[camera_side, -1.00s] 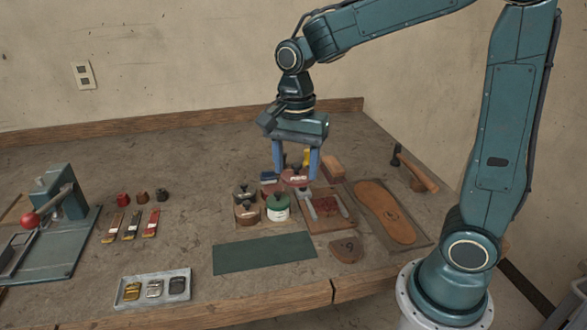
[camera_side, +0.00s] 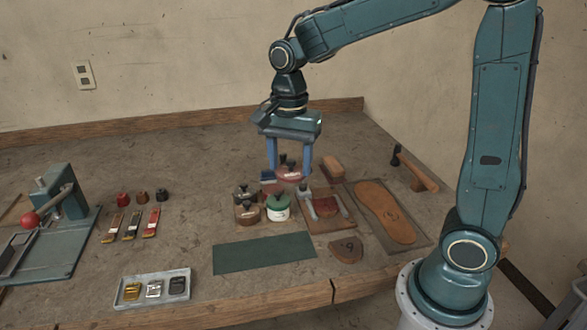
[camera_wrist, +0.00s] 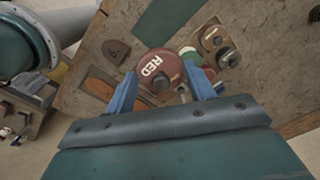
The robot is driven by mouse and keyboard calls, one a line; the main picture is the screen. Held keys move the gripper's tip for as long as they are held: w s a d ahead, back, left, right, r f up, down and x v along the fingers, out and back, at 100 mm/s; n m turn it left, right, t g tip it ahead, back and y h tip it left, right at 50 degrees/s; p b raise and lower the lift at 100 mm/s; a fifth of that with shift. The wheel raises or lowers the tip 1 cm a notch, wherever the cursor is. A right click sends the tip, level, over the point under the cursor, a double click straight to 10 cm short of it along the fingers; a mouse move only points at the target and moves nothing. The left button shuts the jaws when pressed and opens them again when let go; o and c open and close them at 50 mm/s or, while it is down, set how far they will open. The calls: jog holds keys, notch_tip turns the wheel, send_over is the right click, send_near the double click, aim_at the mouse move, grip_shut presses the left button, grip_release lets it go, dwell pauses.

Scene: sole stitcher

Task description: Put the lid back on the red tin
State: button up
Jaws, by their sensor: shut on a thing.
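My gripper (camera_side: 290,175) is shut on a red lid (camera_side: 291,177) and holds it over the group of tins, its two blue fingers at opposite sides. In the wrist view the lid (camera_wrist: 152,63) shows white lettering, "RED", and a dark knob, between my fingers (camera_wrist: 160,72). A reddish tin (camera_side: 270,190), which looks like the red tin, stands below and left of the lid. I cannot tell the exact gap between lid and tin.
A green-lidded tin (camera_side: 278,209), a brown-lidded tin (camera_side: 248,213) and a dark-lidded tin (camera_side: 244,193) stand close by. A green mat (camera_side: 263,253) lies in front.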

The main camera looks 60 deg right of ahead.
jog(key=w+d+f, duration=0.4)
jog(key=w+d, duration=0.1)
jog(key=w, duration=0.2)
send_over(272, 190)
notch_tip(272, 190, down, 5)
jog(key=shift+f, duration=0.15)
jog(key=shift+f, duration=0.25)
jog(key=shift+f, duration=2.95)
jog(key=shift+f, duration=0.2)
dwell(0.3)
jog(key=o, duration=1.5)
